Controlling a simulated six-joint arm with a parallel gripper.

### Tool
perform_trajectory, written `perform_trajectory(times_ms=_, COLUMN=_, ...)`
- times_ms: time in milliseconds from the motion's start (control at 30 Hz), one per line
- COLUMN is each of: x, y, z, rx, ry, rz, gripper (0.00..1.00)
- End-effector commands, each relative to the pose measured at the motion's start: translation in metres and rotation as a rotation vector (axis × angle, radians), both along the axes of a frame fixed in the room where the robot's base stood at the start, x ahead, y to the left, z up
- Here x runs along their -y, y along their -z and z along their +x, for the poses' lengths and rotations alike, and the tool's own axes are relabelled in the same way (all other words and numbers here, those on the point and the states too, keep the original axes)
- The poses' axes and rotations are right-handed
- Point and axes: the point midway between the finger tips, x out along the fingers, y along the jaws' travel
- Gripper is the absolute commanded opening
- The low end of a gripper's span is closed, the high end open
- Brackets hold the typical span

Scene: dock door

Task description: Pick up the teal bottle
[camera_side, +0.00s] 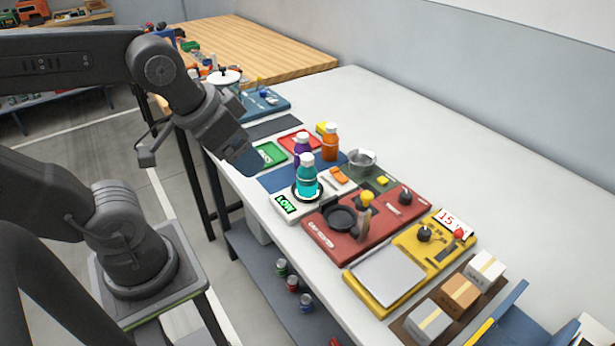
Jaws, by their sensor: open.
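The teal bottle (307,182) has a white cap and stands upright on a dark round pad on a white device with a green "LOW" display (286,204). A purple bottle (302,147) stands just behind it, and an orange bottle (330,142) is behind and to the right. My gripper (243,160) is up and to the left of the teal bottle, apart from it, near the table's front edge. Its fingers are open and hold nothing that I can see; they are small and dark in this view.
A red board (325,238) with a black round dish lies right of the white device. A yellow board (355,290) and several small boxes (460,290) are nearer the camera. A metal cup (362,162) stands behind the bottles. The table's back strip (450,150) is clear.

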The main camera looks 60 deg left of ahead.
Motion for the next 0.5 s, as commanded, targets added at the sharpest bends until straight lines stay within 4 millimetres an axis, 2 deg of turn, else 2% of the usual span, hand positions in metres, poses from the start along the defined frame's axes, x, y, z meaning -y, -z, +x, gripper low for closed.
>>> perform_trajectory(times_ms=133, x=-0.001, y=-0.001, z=0.004, rx=-0.007, ry=-0.021, rz=-0.002, gripper=0.80)
perform_trajectory(times_ms=233, x=-0.006, y=-0.003, z=0.019, rx=-0.031, ry=-0.095, rz=-0.010, gripper=0.80)
perform_trajectory(times_ms=500, x=-0.030, y=0.003, z=0.097, rx=-0.097, ry=-0.464, rz=-0.029, gripper=0.80)
